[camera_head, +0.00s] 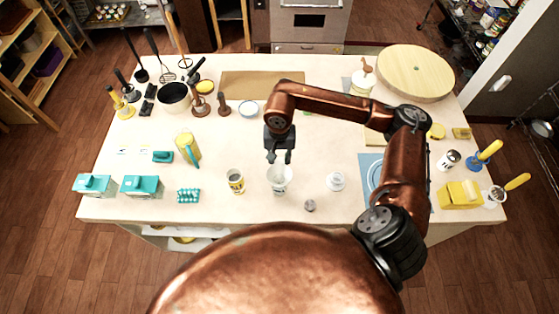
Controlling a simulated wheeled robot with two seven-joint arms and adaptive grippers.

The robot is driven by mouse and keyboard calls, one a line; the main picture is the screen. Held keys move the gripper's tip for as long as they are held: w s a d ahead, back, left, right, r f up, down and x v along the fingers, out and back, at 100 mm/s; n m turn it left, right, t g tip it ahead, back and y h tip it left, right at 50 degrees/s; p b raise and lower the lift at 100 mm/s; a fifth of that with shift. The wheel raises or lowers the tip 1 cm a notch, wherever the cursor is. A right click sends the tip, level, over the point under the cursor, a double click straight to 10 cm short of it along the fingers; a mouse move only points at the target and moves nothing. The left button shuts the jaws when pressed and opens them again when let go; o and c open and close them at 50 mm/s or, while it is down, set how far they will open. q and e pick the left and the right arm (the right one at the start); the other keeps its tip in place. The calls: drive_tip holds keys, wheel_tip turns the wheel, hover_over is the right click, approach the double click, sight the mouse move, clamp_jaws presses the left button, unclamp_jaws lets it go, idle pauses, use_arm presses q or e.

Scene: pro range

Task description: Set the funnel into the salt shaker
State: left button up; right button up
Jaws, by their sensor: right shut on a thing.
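My right gripper (279,157) points down over the middle of the table, its fingers at the rim of a pale, translucent, cup-like piece (280,174), which looks like the funnel. It is shut on this piece. Whether the piece's lower end hangs free or touches something beneath is too small to tell. A small whitish, clear object (336,181) stands upright to its right, apart from it, and may be the open salt shaker. A small grey metal cap (310,205) lies between them, nearer the front edge. My left gripper is not in view.
A yellow-labelled cup (236,181) stands close left of the gripper. A metal-topped shaker (449,159) and a yellow block (460,195) are at the right. Teal boxes (140,186) line the left front. A brown board (262,85) lies at the back. The table's centre is mostly bare.

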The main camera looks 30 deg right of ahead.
drive_tip(key=shift+f, duration=0.1)
idle(0.3)
drive_tip(key=o, duration=1.1)
drive_tip(key=shift+r+p, duration=0.7)
drive_tip(key=shift+r, duration=2.4)
